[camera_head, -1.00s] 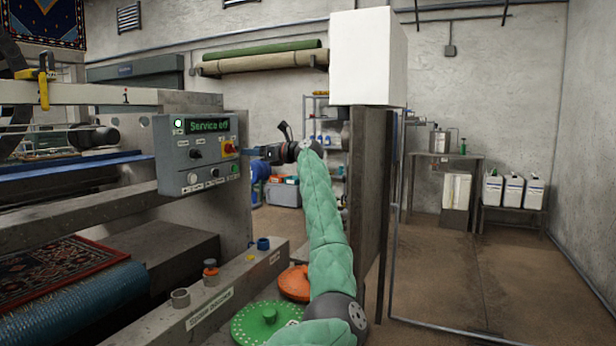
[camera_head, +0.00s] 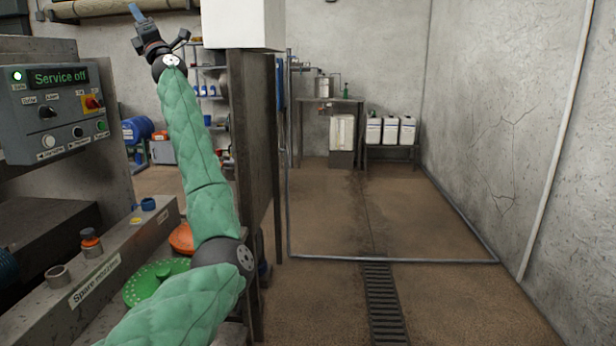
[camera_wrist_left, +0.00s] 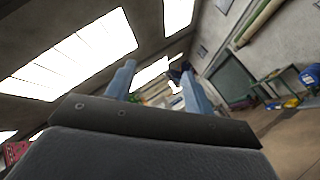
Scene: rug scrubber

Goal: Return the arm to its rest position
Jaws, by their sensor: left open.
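My left arm, in a green quilted sleeve, reaches up from the bottom of the head view. Its left gripper (camera_head: 138,16) points up near the top edge, in front of the back wall and clear of the control panel (camera_head: 62,105). In the left wrist view the two blue fingers (camera_wrist_left: 158,88) stand apart with nothing between them, the ceiling windows and room behind. The panel display reads "Service off". My right gripper is in neither view.
A post (camera_head: 252,140) with a white box (camera_head: 243,22) on top stands close to the right of my arm. A green disc (camera_head: 155,280) and an orange one (camera_head: 182,238) lie beside the spare nozzles ledge (camera_head: 125,250). Open floor (camera_head: 335,215) lies to the right.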

